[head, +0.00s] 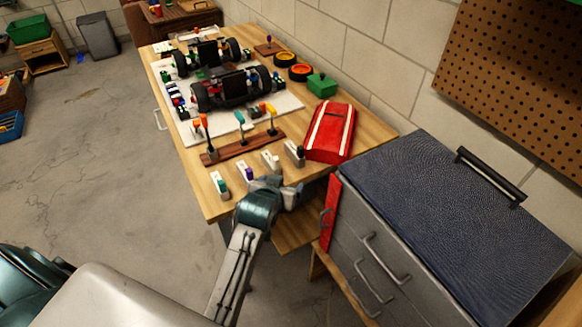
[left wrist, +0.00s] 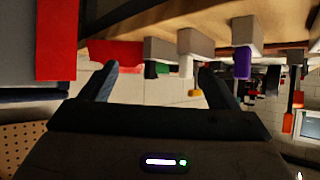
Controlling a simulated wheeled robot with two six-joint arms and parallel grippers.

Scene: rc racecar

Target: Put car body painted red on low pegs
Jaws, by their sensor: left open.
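The red car body (head: 331,132) with white stripes lies on the right side of the wooden workbench, near the wall. Part of a red shape, likely the car body (left wrist: 115,52), shows past one fingertip in the left wrist view. Two dark car chassis with wheels, a nearer one (head: 233,88) and a farther one (head: 207,54), stand on a white board. I cannot make out low pegs on them. My left gripper (head: 284,188) is open and empty at the bench's front edge, apart from the car body. Its open fingers (left wrist: 158,78) show in the left wrist view. My right gripper is out of view.
A wooden tool rack (head: 243,148) and several small white holders (head: 245,172) stand between gripper and chassis. A grey cabinet (head: 440,200) with a red front stands close right.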

